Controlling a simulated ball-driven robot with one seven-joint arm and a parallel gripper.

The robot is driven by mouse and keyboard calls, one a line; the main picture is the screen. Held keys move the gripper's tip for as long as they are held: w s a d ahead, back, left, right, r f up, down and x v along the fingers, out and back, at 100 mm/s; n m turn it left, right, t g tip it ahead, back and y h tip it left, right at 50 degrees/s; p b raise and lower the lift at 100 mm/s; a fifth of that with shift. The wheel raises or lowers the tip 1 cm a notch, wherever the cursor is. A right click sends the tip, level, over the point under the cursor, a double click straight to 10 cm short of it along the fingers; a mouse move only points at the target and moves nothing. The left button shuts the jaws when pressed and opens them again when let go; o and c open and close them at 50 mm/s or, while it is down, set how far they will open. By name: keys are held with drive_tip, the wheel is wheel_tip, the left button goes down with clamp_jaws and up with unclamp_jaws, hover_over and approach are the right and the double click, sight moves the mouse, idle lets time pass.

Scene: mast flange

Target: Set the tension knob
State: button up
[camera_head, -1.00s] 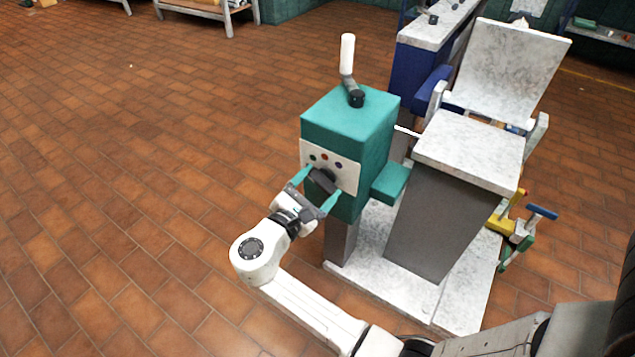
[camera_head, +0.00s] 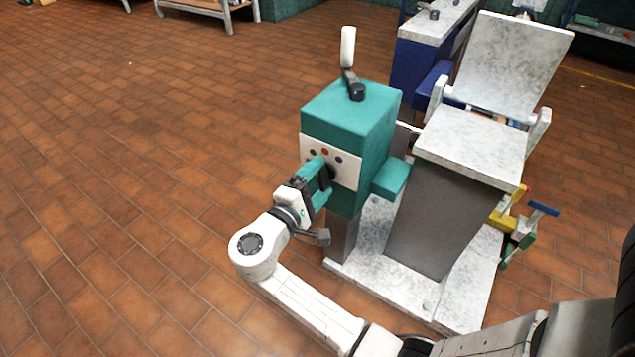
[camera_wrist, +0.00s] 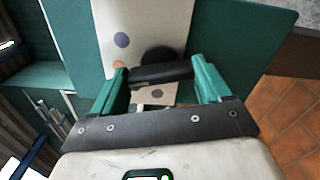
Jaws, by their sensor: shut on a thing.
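The tension knob is most likely the black bar-shaped knob (camera_head: 331,172) on the white front plate (camera_head: 346,172) of the teal machine box (camera_head: 345,125). In the wrist view the knob (camera_wrist: 160,75) lies crosswise between the two teal fingers, with its round black base behind it. My gripper (camera_head: 322,178) is at the plate, shut on the knob from its two ends. In the wrist view my gripper (camera_wrist: 163,82) has a finger at each end of the bar. Coloured dots (camera_head: 325,152) mark the plate around the knob. The knob's base is partly hidden in the head view.
A crank with a white grip (camera_head: 347,47) stands on top of the box. A teal block (camera_head: 390,178) sticks out at its right, beside a grey pedestal with a marble top (camera_head: 470,148). A marble base (camera_head: 380,265) lies below. The tiled floor at the left is clear.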

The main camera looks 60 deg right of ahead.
drive_tip(key=shift+f+m, duration=0.1)
drive_tip(key=shift+m, duration=0.4)
drive_tip(key=o, duration=1)
drive_tip(key=shift+a, duration=0.1)
drive_tip(key=a+p, duration=0.1)
drive_tip(key=a, duration=0.4)
drive_tip(key=a+p, duration=0.1)
drive_tip(key=a, duration=0.4)
drive_tip(key=shift+s+a, duration=0.2)
drive_tip(key=shift+a, duration=0.15)
